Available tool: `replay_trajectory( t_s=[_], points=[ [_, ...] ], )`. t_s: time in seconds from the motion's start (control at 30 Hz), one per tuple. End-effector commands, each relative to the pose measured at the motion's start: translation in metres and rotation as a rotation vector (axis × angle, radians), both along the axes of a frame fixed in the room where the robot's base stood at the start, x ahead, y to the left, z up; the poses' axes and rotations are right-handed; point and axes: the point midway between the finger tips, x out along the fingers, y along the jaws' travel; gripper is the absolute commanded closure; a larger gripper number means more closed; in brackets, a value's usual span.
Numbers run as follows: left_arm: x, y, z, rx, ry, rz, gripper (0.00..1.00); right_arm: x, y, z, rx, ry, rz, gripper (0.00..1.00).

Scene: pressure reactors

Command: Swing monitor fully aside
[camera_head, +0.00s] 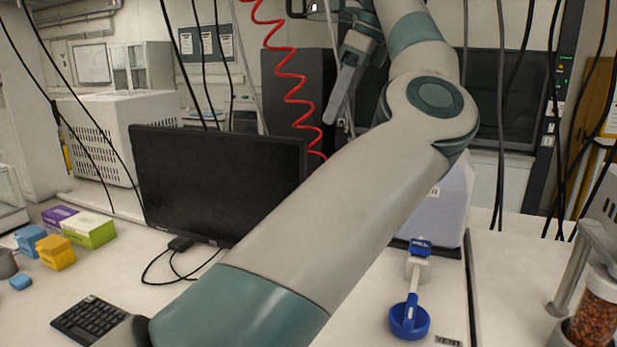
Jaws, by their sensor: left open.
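The monitor (205,180) is a black flat screen standing on the white bench at centre left, facing me at a slight angle. Its right lower part is hidden behind my left forearm, which crosses the view from bottom left to upper right. My left gripper (337,75) is high up, above and to the right of the monitor's upper right corner in the picture. It is open, with a grey finger pointing down, and I see nothing held in it. It looks apart from the monitor. My right gripper is not in view.
A keyboard (92,319) lies at front left. Coloured boxes (90,230) and a vented white machine (120,135) stand at left. A blue-ended tool (409,316) lies at right, near a jar of brown pieces (595,320). A coiled red hose (292,75) and black cables hang around.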

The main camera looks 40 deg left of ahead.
Motion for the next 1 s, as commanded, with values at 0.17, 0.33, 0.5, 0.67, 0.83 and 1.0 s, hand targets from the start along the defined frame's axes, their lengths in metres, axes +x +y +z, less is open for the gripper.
replay_trajectory(
  t_s=[0.17,0.33,0.5,0.67,0.83,1.0],
  points=[
    [-0.001,0.004,-0.010,-0.001,0.002,0.003,0.58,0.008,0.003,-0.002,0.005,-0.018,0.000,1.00],
    [-0.003,0.011,-0.028,0.001,0.003,0.003,0.58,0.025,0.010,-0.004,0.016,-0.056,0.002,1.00],
    [-0.007,0.020,-0.053,0.000,0.002,0.004,0.58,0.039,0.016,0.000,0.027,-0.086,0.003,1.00],
    [-0.010,0.030,-0.078,0.000,0.001,0.002,0.58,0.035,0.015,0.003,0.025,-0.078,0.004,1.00],
    [-0.014,0.042,-0.106,0.000,0.002,0.003,0.58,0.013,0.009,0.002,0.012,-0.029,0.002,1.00],
    [-0.018,0.052,-0.132,0.000,0.002,0.002,0.58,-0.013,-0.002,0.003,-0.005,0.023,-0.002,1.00]
  ],
)
